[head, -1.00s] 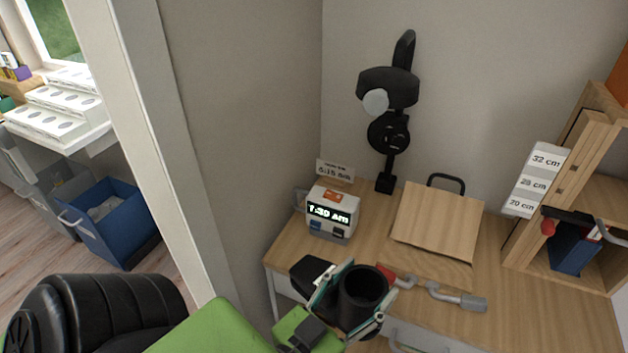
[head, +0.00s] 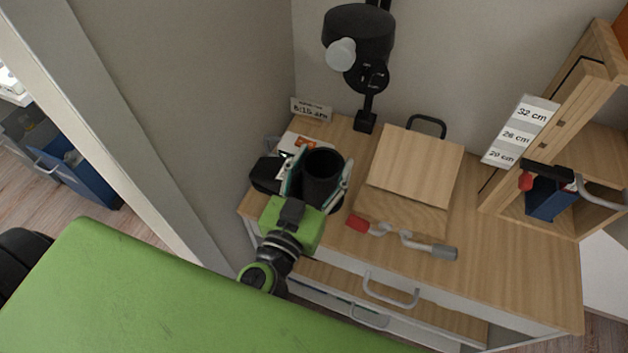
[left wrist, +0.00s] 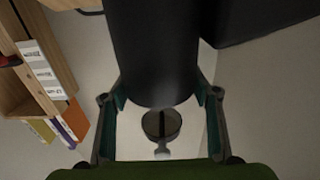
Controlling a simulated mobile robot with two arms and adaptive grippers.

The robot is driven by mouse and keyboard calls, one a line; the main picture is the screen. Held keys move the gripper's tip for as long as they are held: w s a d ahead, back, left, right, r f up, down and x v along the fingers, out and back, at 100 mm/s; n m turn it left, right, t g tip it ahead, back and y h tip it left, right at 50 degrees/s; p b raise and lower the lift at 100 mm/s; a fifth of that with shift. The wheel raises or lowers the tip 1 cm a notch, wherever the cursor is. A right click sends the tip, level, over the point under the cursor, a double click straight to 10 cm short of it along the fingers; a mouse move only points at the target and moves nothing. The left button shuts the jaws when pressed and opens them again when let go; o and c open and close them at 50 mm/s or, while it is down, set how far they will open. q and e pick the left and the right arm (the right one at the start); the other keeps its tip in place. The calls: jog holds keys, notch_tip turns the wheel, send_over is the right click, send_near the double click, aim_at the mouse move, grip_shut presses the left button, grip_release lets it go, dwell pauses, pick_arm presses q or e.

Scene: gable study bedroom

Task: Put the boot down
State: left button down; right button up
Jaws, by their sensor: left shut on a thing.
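The black boot (head: 321,170) is held upright in my left gripper (head: 319,184), its open top facing up and its toe pointing left. The gripper's teal fingers are closed on both sides of the shaft. In the head view they are over the left end of the wooden desk (head: 500,275), in front of the clock. I cannot tell whether the sole touches the desk. In the left wrist view the dark boot shaft (left wrist: 155,50) fills the upper middle between the two fingers. My right gripper is not in view.
The white clock (head: 300,143) is mostly hidden behind the boot. A black lamp (head: 366,110) stands behind. A sloped wooden stand (head: 418,170) and a red-and-grey handled bar (head: 405,239) lie to the right. A wooden shelf (head: 590,150) stands at the right. The desk's right front is clear.

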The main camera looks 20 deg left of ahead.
aim_at(328, 169)
pick_arm(q)
notch_tip(328, 169, down, 6)
jog(key=b, duration=0.3)
jog(key=shift+w+r, duration=0.1)
notch_tip(328, 169, down, 4)
jog(key=b, duration=0.2)
jog(key=shift+b, duration=0.4)
jog(key=shift+r, duration=0.15)
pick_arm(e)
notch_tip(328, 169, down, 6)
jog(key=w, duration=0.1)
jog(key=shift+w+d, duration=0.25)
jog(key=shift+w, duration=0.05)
pick_arm(q)
jog(key=c, duration=0.8)
grip_release()
jog(key=shift+f, duration=0.25)
jog(key=shift+r, duration=0.2)
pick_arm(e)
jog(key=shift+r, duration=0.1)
